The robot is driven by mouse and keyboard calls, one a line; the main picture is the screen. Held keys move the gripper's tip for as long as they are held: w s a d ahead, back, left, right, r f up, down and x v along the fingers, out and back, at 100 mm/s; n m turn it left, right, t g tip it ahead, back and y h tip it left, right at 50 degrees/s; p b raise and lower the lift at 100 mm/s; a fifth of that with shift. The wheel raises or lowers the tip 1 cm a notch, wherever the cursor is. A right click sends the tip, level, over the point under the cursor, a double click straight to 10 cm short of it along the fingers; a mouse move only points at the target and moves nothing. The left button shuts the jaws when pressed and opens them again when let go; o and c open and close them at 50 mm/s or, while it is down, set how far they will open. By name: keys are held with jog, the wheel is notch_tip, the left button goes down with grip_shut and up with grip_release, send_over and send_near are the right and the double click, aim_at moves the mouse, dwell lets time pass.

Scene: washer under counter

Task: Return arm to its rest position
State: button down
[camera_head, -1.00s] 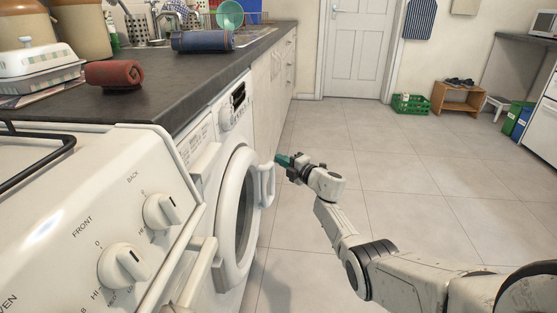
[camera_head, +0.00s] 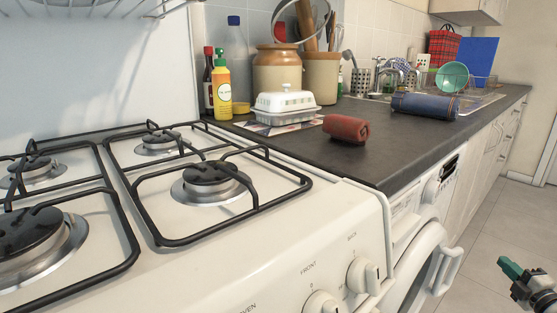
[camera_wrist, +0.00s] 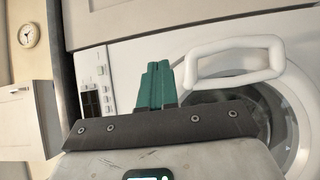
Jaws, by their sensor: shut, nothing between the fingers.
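My gripper (camera_head: 509,266) shows at the lower right edge of the head view, with green fingertips and a dark body. Most of my arm is out of that view. In the wrist view my gripper's green fingers (camera_wrist: 157,84) are together with nothing between them. Behind them is the white washing machine (camera_wrist: 125,62), with its door handle (camera_wrist: 236,60) to the right of the fingers. I cannot tell from the wrist view how far the fingers are from the door. In the head view the washer door (camera_head: 418,268) looks closed, with its handle (camera_head: 447,270) left of my gripper.
A white gas stove (camera_head: 340,215) fills the left foreground. A dark counter (camera_head: 385,165) runs back above the washer, carrying a red rolled towel (camera_head: 346,128), a blue rolled towel (camera_head: 425,106), a butter dish (camera_head: 285,106) and bottles. Free floor (camera_head: 490,225) lies at the right.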

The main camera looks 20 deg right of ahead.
jog(key=w+a+f+m+g+h, duration=0.3)
jog(key=w+a+m+h, duration=0.2)
jog(key=a+m, duration=0.3)
jog(key=s+a+f+m+g+y, duration=0.1)
jog(key=s+a+f+m+g, duration=0.15)
jog(key=a, duration=0.35)
jog(key=s+a+f+m+g+y, duration=0.1)
jog(key=a+f+m, duration=0.1)
jog(key=a+f, duration=0.35)
jog(key=s+a+f+m+g+y, duration=0.1)
jog(key=s+a+f+m+g, duration=0.1)
jog(key=a, duration=0.5)
jog(key=s+a+f+g+y, duration=0.1)
jog(key=s+a+g+y, duration=0.7)
jog(key=s+a, duration=1.55)
notch_tip(320, 180, up, 32)
jog(key=w+p, duration=0.1)
jog(key=p, duration=3.1)
jog(key=shift+a+r+p, duration=0.25)
jog(key=shift+a+p, duration=0.05)
jog(key=shift+p, duration=0.05)
jog(key=c, duration=1.8)
grip_release()
jog(key=shift+t, duration=0.25)
jog(key=shift+c, duration=0.2)
